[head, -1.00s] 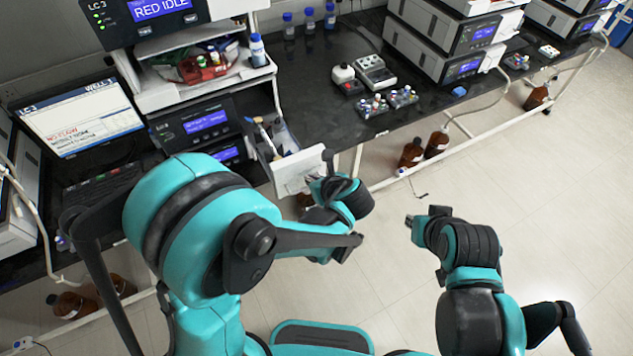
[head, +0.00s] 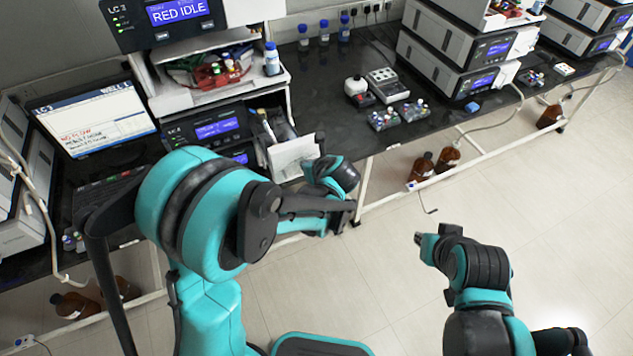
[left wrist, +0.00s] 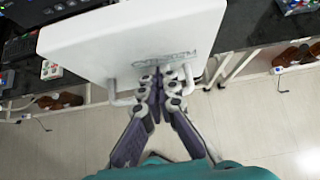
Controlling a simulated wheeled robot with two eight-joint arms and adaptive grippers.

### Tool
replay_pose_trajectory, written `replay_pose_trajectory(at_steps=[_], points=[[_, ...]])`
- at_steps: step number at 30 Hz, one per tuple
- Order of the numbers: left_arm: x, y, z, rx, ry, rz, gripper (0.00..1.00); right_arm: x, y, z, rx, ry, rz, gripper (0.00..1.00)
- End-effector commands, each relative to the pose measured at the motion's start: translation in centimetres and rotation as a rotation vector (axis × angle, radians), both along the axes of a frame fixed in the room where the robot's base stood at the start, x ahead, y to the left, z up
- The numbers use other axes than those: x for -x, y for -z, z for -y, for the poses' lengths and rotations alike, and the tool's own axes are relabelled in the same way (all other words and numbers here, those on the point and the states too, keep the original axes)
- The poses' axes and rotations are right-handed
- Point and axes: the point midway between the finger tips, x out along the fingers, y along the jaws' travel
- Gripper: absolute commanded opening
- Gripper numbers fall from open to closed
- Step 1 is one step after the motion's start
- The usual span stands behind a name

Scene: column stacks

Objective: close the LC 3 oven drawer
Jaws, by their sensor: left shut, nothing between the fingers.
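The LC 3 oven drawer's white front panel (head: 292,158) stands out from the LC 3 stack in the head view, with a gap showing the drawer's inside behind it. In the left wrist view the panel (left wrist: 125,45) fills the top middle, with a handle (left wrist: 190,78) on its face. My left gripper (left wrist: 160,78) is shut and empty, its fingertips at the lower part of the panel by the handle; contact looks likely but is hard to confirm. In the head view its fingers are mostly hidden behind my arm. My right gripper (head: 419,239) hangs over open floor, away from the drawer.
The LC 3 display unit (head: 180,12) tops the stack, with a laptop (head: 95,118) at its left. Vial racks (head: 384,118) and a small instrument (head: 387,85) stand on the black bench to the right. Brown bottles (head: 422,167) sit below.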

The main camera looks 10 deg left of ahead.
Motion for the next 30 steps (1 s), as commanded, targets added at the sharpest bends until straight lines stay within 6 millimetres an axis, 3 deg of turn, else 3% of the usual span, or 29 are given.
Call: replay_pose_trajectory(at_steps=[18, 24, 30], points=[[-14.1, 0.1, -9.6, 0.000, -0.003, 0.001, 0.00, 0.0, 1.8, 0.0, 0.000, 0.000, 0.000, 0.16], [-17.2, 0.0, -11.6, 0.001, -0.001, 0.000, 0.00, 0.0, 2.0, 0.0, 0.000, 0.000, 0.000, 0.16], [-19.1, 0.0, -12.9, 0.000, 0.000, 0.000, 0.00, 0.0, 2.1, 0.0, 0.000, 0.000, 0.000, 0.16]])
